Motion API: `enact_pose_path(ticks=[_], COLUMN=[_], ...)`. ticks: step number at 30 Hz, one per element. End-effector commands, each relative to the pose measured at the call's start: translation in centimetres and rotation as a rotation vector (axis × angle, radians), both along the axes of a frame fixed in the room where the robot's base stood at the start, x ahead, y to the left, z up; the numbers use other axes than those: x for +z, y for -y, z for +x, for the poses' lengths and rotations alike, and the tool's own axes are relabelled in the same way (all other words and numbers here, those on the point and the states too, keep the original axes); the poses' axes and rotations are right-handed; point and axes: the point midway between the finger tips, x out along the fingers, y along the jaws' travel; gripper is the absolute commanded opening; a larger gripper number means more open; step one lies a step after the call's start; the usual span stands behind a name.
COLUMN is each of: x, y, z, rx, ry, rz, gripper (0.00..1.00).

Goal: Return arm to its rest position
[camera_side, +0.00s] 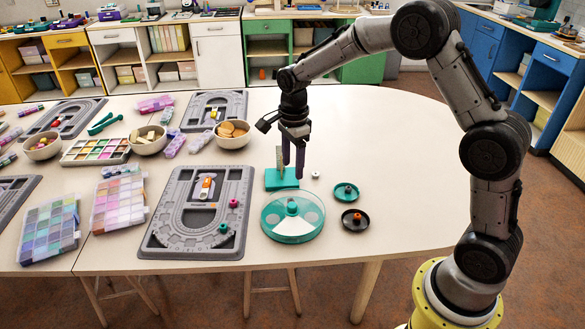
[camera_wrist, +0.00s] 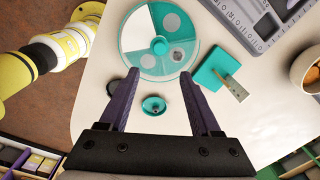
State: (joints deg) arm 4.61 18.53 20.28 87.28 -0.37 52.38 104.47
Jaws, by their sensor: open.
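My gripper (camera_side: 293,165) hangs fingers down above the table, over or near a teal block (camera_side: 282,183) with a thin upright piece on it. It is open, with nothing between its dark purple fingers; the wrist view also shows the gap (camera_wrist: 160,78). In the wrist view, a round teal-and-clear case (camera_wrist: 157,63) lies beyond the fingertips. A teal dish (camera_wrist: 153,108) shows between the fingers, and a black dish (camera_wrist: 115,87) is partly hidden by the left finger.
A grey bead board (camera_side: 160,238) holds a few small beads and an orange-handled tool. The round case (camera_side: 290,236), teal dish (camera_side: 338,196) and black dish (camera_side: 346,222) stand right of it. A bowl (camera_side: 233,141) and bead boxes fill the left. The table's right is clear.

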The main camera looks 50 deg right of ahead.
Motion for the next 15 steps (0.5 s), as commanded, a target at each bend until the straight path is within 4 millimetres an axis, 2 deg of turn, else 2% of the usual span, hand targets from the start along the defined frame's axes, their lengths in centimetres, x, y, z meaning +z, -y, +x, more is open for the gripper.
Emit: enact_pose_path(ticks=[2,4,7,9,12,15], x=[1.7,4.2,8.6,11.7,15.1,17.6], y=[-0.2,-0.4,-0.9,-1.4,-2.0,-2.5], z=[0.3,0.3,-1.1,-3.0,-6.3,-10.1], rx=[0.004,0.009,0.020,0.058,0.169,0.321], ry=[0.037,0.087,0.168,0.224,0.290,0.348], rz=[-0.003,-0.007,-0.012,-0.019,-0.040,-0.075], gripper=[0.64,0.64,0.64,0.64,0.64,0.64])
